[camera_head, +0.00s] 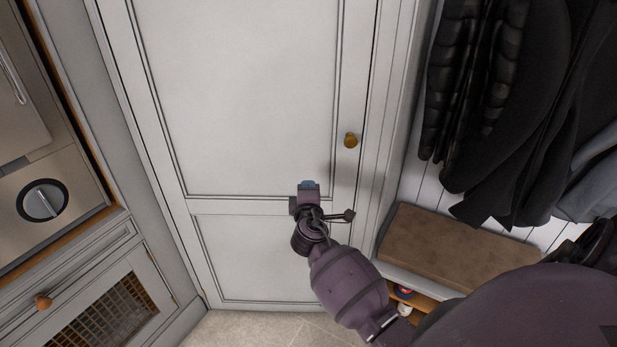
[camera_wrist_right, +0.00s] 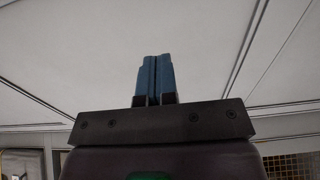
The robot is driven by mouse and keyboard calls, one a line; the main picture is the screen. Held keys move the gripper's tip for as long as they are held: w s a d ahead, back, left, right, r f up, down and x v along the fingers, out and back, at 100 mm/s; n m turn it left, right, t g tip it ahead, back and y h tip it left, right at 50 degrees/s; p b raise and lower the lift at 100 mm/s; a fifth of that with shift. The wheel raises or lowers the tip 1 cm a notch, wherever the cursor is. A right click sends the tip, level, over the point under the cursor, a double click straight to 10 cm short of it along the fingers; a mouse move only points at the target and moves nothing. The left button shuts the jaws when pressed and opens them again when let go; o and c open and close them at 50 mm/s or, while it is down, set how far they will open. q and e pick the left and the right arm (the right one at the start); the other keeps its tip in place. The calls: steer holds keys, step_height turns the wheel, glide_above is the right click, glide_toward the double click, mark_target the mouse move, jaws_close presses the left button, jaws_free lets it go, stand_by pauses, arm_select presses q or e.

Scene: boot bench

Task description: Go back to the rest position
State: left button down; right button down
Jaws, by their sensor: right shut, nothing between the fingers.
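My right gripper (camera_head: 307,185) is in front of the white panelled door (camera_head: 240,90), below and left of its brass knob (camera_head: 350,140). In the right wrist view the two blue fingers (camera_wrist_right: 154,75) are pressed together with nothing between them. The fingers point toward the pale door panel; I cannot tell how far they are from it. My right arm (camera_head: 350,285) comes in from the lower right. My left gripper is not in either view.
A bench with a brown cushion (camera_head: 455,250) stands at the right, with shelves below. Dark coats (camera_head: 520,80) hang above it. At the left are a steel appliance (camera_head: 75,185) and a cabinet with a lattice front (camera_head: 100,310). Bare tiled floor (camera_head: 260,328) shows at the bottom.

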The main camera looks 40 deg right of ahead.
steer(key=shift+v, duration=1.4)
steer(key=shift+w+a, duration=0.1)
steer(key=s+a+f+m+y, duration=0.5)
steer(key=s+a+m+y, duration=0.1)
steer(key=a+y, duration=0.25)
steer(key=s+a+f+m+g+y, duration=0.1)
steer(key=s+f+m, duration=0.1)
steer(key=s+f, duration=0.4)
steer(key=s+a+f+m+g+y, duration=0.1)
steer(key=s+f, duration=0.5)
steer(key=s, duration=0.9)
steer(key=shift+s+a+m+g, duration=0.25)
steer(key=shift+a+m+g, duration=0.15)
steer(key=shift+g, duration=0.3)
